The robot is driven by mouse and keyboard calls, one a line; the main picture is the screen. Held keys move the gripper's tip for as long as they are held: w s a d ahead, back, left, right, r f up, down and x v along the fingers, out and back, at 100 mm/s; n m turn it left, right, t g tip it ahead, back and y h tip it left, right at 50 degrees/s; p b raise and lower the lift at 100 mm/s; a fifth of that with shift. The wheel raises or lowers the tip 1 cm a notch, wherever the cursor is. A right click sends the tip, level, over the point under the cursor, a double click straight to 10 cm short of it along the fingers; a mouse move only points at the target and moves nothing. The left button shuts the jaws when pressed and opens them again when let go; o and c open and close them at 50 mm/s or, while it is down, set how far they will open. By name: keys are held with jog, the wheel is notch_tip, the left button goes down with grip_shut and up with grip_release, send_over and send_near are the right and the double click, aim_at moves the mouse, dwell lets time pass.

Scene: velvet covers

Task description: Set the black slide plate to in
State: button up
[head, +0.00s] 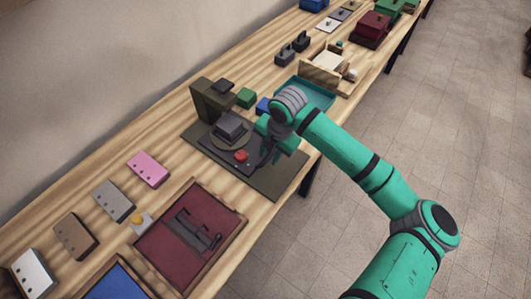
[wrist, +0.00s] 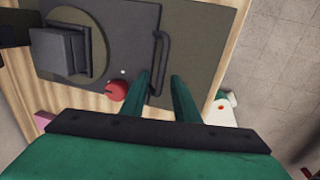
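The black slide plate (wrist: 128,50) lies on a dark olive base plate (wrist: 208,40) and has a dark bar handle (wrist: 165,55) on its edge. It also shows in the head view (head: 216,152), partly hidden by my arm. A round olive disc with a grey block (wrist: 62,50) sits on the slide plate, and a red knob (wrist: 116,91) is at its near edge. My gripper (wrist: 160,78) is open, its two fingers apart near the handle's near end. I cannot tell whether they touch the handle. In the head view my gripper (head: 268,158) is over the slide plate's right side.
An olive column (head: 208,101) stands behind the plate. A teal tray (head: 318,96), a green block (head: 245,97) and a blue block (head: 263,104) are beyond. A maroon tray (head: 165,258) and several coloured blocks lie at the near left. The bare base plate's right part (head: 275,180) is clear.

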jog(key=shift+r, duration=0.1)
notch_tip(320, 180, up, 10)
jog(key=s+d, duration=0.1)
jog(key=shift+s+d+r, duration=0.15)
jog(key=shift+d+r, duration=0.05)
jog(key=shift+d, duration=0.2)
